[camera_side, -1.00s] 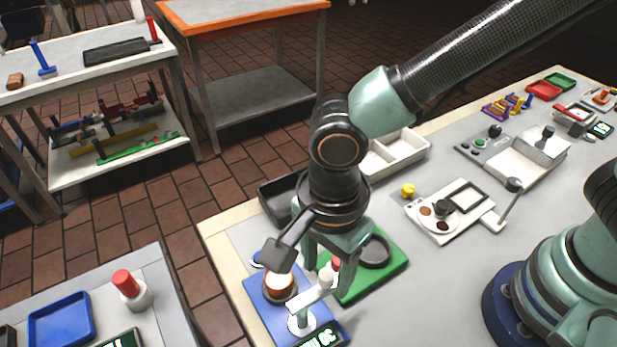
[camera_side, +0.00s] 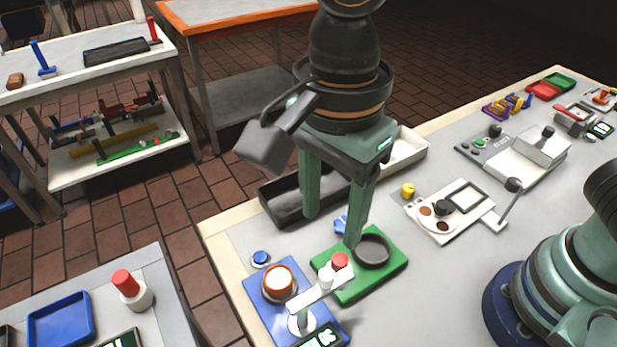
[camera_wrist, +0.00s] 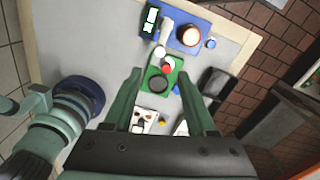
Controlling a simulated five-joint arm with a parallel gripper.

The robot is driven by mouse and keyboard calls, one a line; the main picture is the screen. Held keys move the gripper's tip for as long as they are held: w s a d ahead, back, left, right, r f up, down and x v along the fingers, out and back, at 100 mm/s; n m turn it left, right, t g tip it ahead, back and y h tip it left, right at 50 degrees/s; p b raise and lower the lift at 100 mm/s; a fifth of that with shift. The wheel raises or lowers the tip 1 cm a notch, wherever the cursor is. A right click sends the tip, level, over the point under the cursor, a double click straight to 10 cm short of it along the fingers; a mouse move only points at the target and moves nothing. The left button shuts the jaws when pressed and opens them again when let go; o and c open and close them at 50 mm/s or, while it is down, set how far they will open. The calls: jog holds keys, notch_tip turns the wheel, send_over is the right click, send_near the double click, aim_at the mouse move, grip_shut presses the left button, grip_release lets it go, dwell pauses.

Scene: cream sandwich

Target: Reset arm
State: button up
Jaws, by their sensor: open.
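My gripper (camera_side: 332,228) hangs above the table in the side view, with its two green fingers apart and nothing between them. It is above and behind the green board (camera_side: 396,262), which has a dark round dish (camera_side: 372,250) and a red knob (camera_side: 340,261). In the wrist view my gripper (camera_wrist: 165,82) has its fingers spread wide on either side of the green board (camera_wrist: 151,82). A blue station (camera_side: 262,306) with a copper-rimmed cup of white content (camera_side: 279,281) and a white lever arm (camera_side: 322,288) stands at the table's near left.
A black tray (camera_side: 283,208) and a white divided tray (camera_side: 408,148) stand along the back edge, near my gripper. A white plate with a lever (camera_side: 462,221) and a yellow knob (camera_side: 408,190) lie to the right. Other benches stand left and behind.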

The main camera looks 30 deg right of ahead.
jog(key=shift+r, duration=0.25)
jog(key=shift+d, duration=0.1)
